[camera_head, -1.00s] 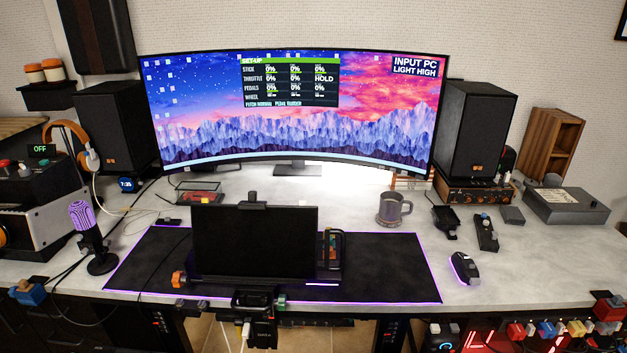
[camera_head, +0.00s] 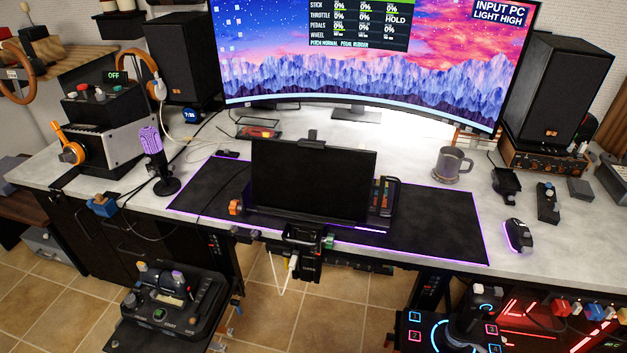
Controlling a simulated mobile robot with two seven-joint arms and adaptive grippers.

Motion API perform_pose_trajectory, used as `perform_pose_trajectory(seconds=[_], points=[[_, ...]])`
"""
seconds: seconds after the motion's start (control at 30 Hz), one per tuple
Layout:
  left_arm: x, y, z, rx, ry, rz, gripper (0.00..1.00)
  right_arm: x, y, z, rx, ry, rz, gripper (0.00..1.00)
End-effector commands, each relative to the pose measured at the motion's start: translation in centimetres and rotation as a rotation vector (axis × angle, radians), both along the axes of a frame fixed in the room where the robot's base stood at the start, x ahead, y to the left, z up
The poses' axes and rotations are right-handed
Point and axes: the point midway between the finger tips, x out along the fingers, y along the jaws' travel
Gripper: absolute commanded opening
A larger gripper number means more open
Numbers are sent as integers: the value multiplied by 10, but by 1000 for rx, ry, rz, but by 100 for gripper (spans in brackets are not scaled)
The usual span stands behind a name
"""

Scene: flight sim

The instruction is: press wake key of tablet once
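The tablet (camera_head: 313,182) appears to be the dark, blank screen standing upright on the black desk mat, below the large monitor. A small black piece (camera_head: 313,135) sits on its top edge, and an orange-and-black knob (camera_head: 235,207) is at its lower left. A black bracket (camera_head: 303,236) with cables is at the desk edge below it. I cannot pick out the wake key at this size. Neither of my grippers is in view.
The curved monitor (camera_head: 370,75) stands behind. A mug (camera_head: 451,165) and a mouse (camera_head: 518,236) are right of the tablet; a microphone (camera_head: 155,160) is left. A lever panel (camera_head: 170,305) stands low at left, a stick panel (camera_head: 465,325) at lower right. Tiled floor (camera_head: 265,315) lies between.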

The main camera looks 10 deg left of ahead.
Motion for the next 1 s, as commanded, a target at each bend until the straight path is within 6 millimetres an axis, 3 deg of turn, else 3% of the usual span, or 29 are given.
perform_pose_trajectory(seconds=[0.17,0.27,0.3,1.0], points=[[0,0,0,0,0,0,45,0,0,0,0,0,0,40],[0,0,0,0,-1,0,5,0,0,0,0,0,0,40],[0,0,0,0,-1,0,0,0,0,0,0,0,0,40],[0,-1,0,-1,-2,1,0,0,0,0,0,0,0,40]])
